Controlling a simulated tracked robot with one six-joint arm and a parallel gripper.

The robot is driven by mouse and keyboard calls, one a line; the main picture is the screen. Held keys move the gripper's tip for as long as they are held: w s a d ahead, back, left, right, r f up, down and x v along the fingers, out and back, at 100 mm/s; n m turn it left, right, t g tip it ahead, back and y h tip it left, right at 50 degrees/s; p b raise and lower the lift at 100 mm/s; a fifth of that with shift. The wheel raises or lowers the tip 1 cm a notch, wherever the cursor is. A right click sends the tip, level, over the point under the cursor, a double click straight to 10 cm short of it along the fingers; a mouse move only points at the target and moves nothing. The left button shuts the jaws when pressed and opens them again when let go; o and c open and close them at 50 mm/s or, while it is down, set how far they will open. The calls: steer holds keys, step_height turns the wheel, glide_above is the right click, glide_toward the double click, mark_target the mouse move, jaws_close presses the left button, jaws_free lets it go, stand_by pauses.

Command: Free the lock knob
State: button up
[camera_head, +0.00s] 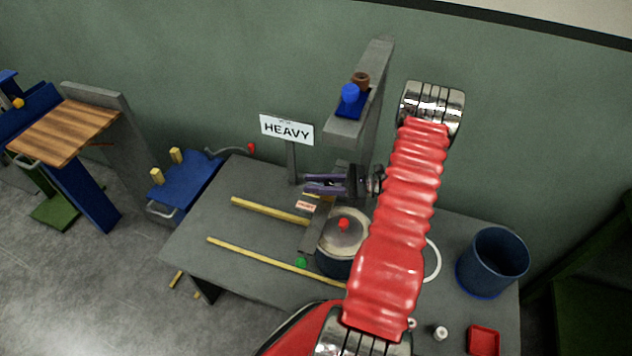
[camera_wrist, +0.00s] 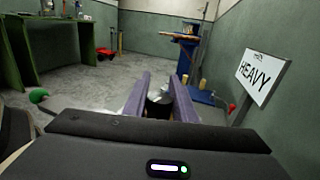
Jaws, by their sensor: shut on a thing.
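My gripper (camera_head: 322,184), with purple fingers, is above the grey bench and points left. In the wrist view, its two fingers (camera_wrist: 160,92) are shut on a small dark and silver piece (camera_wrist: 159,98); I cannot tell for sure that it is the lock knob. A green knob (camera_head: 300,262) sits in front of the lidded pot, apart from my gripper; it also shows at the left in the wrist view (camera_wrist: 38,95). A red-tipped lever (camera_head: 251,148) is at the bench's back left, also apart.
A "HEAVY" sign (camera_head: 287,129) stands just behind my gripper, with a tall grey post (camera_head: 375,90) to the right. A lidded pot (camera_head: 341,235) is close by in front. Yellow rails (camera_head: 262,259) lie on the bench. A blue bin (camera_head: 492,262) stands at right.

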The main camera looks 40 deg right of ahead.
steer(key=shift+s+a+n+g+y, duration=0.15)
steer(key=shift+s+n+g+y, duration=0.1)
steer(key=shift+n+g+y, duration=0.7)
steer(key=shift+s+a+n+g+y, duration=0.15)
steer(key=shift+s+n+g+y, duration=0.1)
steer(key=shift+n+g+y, duration=0.7)
steer(key=shift+g+h, duration=0.3)
steer(key=shift+g, duration=0.1)
steer(key=o, duration=1)
steer(key=shift+o, duration=0.2)
steer(key=v, duration=1.3)
steer(key=shift+s+d, duration=0.2)
steer(key=shift+d, duration=0.1)
steer(key=shift+f, duration=0.1)
steer(key=shift+s, duration=0.1)
